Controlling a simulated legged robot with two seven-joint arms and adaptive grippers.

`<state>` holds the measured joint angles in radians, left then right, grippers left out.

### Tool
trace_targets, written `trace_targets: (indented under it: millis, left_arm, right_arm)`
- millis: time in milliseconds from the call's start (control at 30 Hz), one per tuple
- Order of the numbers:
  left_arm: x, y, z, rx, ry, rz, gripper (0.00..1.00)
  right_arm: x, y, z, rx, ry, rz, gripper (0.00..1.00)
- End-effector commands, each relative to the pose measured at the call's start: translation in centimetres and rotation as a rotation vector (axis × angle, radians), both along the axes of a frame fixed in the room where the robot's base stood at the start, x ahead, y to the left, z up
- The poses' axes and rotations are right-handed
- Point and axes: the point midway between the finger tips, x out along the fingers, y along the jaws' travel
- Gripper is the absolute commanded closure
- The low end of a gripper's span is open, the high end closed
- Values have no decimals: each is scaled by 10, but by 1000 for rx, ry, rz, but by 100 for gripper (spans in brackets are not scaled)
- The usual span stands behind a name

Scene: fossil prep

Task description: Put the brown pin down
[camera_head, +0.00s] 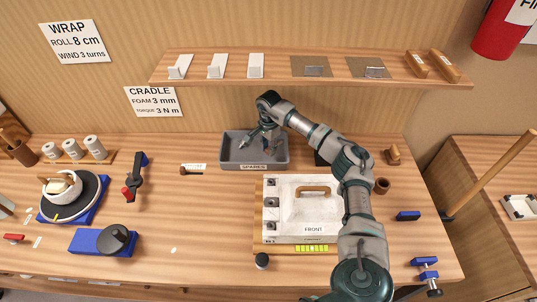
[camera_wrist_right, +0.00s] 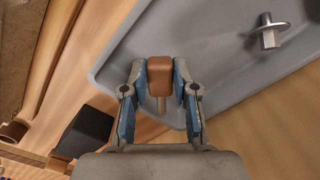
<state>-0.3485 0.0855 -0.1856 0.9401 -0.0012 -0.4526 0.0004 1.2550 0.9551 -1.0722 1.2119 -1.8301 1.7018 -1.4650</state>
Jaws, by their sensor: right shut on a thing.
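The brown pin (camera_wrist_right: 160,78) has a blocky brown head and a thinner stem. My right gripper (camera_wrist_right: 159,82) is shut on its head, with a blue-padded finger on each side. In the head view my right gripper (camera_head: 270,141) is over the grey tray labelled SPARES (camera_head: 230,163). The tray also shows behind the pin in the wrist view (camera_wrist_right: 215,45). I cannot tell whether the pin touches the tray floor. In the head view the pin is mostly hidden by the gripper. My left gripper is not in view.
A grey metal pin (camera_wrist_right: 268,33) is in the tray. A white box marked FRONT (camera_head: 290,218) with a brown handle stands in front of the tray. A shelf (camera_head: 200,78) runs above it. The bench left of the tray has free room around a small dark-headed tool (camera_head: 184,171).

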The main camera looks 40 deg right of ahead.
Motion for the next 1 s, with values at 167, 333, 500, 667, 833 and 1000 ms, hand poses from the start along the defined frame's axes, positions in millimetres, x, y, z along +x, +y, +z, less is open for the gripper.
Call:
trace_targets:
  millis: [167, 333, 500, 667, 833, 1000]
  left_arm:
    - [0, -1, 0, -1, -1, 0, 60]
    - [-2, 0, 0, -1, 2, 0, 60]
    - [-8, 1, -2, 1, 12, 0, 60]
    - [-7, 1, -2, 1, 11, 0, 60]
    - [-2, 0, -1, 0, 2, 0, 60]
    - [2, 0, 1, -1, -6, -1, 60]
  right_arm:
    - [0, 3, -13, -1, 1, 1, 100]
    - [0, 2, -37, -1, 1, 0, 100]
    - [0, 0, -39, 0, -1, 0, 100]
    - [0, 0, -40, 1, 0, 0, 62]
    - [0, 0, -40, 0, 0, 0, 47]
    - [0, 1, -39, -1, 0, 0, 47]
